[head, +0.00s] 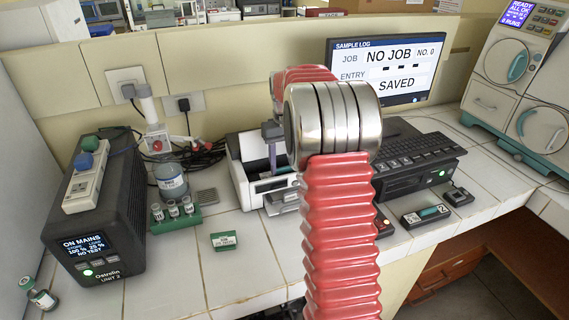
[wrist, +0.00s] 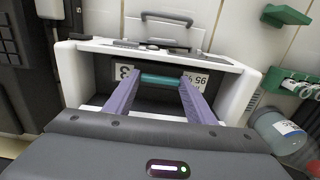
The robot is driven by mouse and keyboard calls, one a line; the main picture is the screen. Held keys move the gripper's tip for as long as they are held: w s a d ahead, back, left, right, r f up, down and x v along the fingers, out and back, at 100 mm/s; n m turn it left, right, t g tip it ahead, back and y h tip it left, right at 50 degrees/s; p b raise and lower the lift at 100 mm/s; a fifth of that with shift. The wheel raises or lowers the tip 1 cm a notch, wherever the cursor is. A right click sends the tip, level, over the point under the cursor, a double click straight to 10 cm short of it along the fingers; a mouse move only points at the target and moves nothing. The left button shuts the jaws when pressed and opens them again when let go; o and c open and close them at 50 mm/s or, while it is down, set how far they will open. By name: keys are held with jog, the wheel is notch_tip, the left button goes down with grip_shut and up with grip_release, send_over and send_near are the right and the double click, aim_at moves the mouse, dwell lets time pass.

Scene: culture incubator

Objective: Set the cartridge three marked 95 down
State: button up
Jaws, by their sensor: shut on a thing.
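My gripper (wrist: 160,80) has its two purple fingers closed on the teal grip of cartridge three (wrist: 162,79). The cartridge is dark, with white labels reading 3 and 95, upside down in the wrist view. It is at the dark opening of a white-framed device (wrist: 247,85); I cannot tell whether it rests on anything. In the head view the device (head: 236,165) stands on the tiled counter behind my red arm.
Cartridge two (head: 425,214) lies on the counter at right, near a keyboard (head: 405,150). At left are a black power unit (head: 110,220), a green rack of vials (head: 175,222), a bottle (head: 171,180) and a green sign (head: 224,241). The front counter by the sign is clear.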

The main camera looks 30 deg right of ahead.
jog(key=o, duration=1.3)
notch_tip(320, 180, up, 12)
jog(key=shift+r, duration=0.1)
dwell(0.6)
